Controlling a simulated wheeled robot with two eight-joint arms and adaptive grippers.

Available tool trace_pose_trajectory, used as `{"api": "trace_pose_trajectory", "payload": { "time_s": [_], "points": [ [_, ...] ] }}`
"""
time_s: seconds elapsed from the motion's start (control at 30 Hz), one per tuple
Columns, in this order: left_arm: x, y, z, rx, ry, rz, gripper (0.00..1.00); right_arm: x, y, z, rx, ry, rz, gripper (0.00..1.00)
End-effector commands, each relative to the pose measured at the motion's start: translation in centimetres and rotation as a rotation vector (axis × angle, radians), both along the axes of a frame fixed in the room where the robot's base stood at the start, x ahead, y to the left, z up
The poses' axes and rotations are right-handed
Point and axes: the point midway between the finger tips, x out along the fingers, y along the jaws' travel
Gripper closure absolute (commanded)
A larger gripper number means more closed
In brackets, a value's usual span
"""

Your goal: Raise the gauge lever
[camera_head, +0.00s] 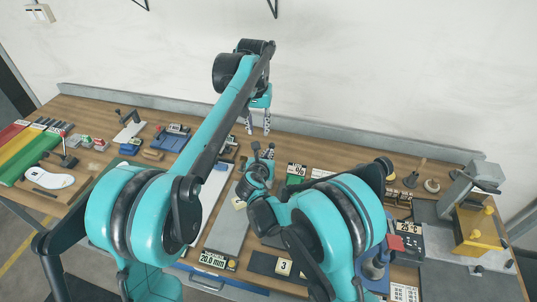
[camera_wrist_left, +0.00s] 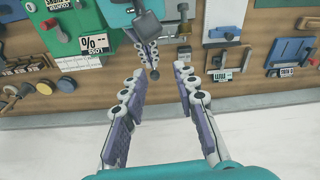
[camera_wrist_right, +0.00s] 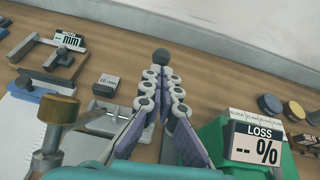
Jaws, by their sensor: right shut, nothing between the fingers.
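A dark round ball knob (camera_wrist_right: 161,57) shows just past the tips of my right gripper (camera_wrist_right: 161,78) in the right wrist view. It also shows by those tips in the left wrist view (camera_wrist_left: 155,75). It looks like a lever's knob, but its stem is hidden. Whether it touches the fingers I cannot tell. My right gripper's fingers are closed together with nothing between them. My left gripper (camera_head: 258,122) is above the back of the bench; its fingers (camera_wrist_left: 160,76) are apart and empty. A device with a blank "mm" display (camera_wrist_right: 68,40) stands at left in the right wrist view.
A green device with a "LOSS %" display (camera_wrist_right: 258,145) stands close right of my right gripper. A small grey block (camera_wrist_right: 106,84) and a brass-coloured knob (camera_wrist_right: 58,108) are at left. A grey ledge (camera_head: 330,147) runs along the bench's back. Bare wood lies beyond the fingers.

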Motion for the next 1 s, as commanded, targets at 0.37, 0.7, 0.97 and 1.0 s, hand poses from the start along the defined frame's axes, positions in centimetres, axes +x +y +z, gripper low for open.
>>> {"api": "trace_pose_trajectory", "payload": {
  "time_s": [0.37,0.7,0.97,1.0],
  "points": [
    [-10.4,3.9,1.7,-0.017,-0.189,-0.002,0.71,0.0,0.0,0.0,0.000,0.000,0.000,1.00],
    [-20.7,7.6,-2.1,-0.026,-0.339,0.041,0.71,0.0,0.0,0.0,0.000,0.000,0.000,1.00],
    [-26.8,9.3,-6.9,-0.025,-0.436,0.069,0.71,0.0,0.0,0.0,0.000,0.000,0.000,1.00],
    [-27.3,9.4,-7.4,-0.025,-0.446,0.072,0.71,0.0,0.0,0.0,0.000,0.000,0.000,1.00]
  ]
}}
